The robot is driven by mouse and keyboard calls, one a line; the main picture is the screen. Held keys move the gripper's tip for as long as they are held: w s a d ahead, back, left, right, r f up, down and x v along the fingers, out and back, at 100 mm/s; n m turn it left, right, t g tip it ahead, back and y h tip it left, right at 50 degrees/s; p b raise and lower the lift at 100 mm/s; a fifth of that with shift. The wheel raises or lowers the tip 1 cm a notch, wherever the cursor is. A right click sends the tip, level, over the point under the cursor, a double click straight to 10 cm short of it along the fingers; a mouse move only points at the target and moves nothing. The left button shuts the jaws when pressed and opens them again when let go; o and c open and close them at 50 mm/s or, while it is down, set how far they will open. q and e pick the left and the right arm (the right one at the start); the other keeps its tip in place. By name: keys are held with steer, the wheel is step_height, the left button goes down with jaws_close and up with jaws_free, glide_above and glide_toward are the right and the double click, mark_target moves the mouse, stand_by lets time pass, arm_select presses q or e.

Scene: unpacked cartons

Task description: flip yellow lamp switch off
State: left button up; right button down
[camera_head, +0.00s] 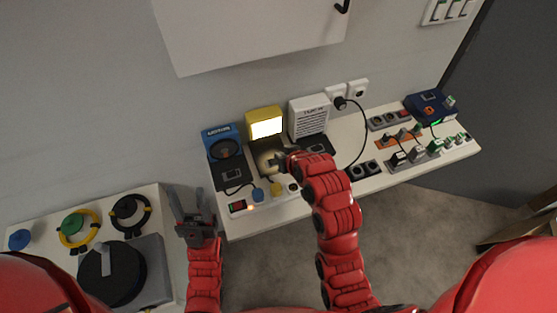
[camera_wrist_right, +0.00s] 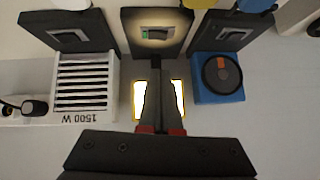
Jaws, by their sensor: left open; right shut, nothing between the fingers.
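The yellow lamp (camera_head: 264,114) stands against the wall with its panel brightly lit. In the right wrist view its glowing face and yellow edges (camera_wrist_right: 179,100) show on both sides of my fingers. The black lamp switch plate (camera_wrist_right: 157,46) has a rocker switch (camera_wrist_right: 157,32) with a green mark showing at its left end. My right gripper (camera_wrist_right: 158,70) is shut and empty, its tips in front of the lamp, pointing toward the plate; contact cannot be told. In the head view my right gripper (camera_head: 274,161) partly covers the plate. My left gripper (camera_head: 185,200) is open and empty, left of the table.
A blue fan (camera_head: 219,134) stands left of the lamp and a white heater (camera_head: 308,117) right of it, each with a black switch plate. Colored plugs, power strips and a blue box (camera_head: 429,104) lie further right. A white cabinet (camera_head: 245,30) hangs above.

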steer(key=p+v, duration=0.3)
steer(key=v, duration=0.2)
steer(key=shift+r+p, duration=0.3)
steer(key=shift+p, duration=0.05)
steer(key=shift+s, duration=0.1)
steer(key=shift+r, duration=0.15)
stand_by(0.3)
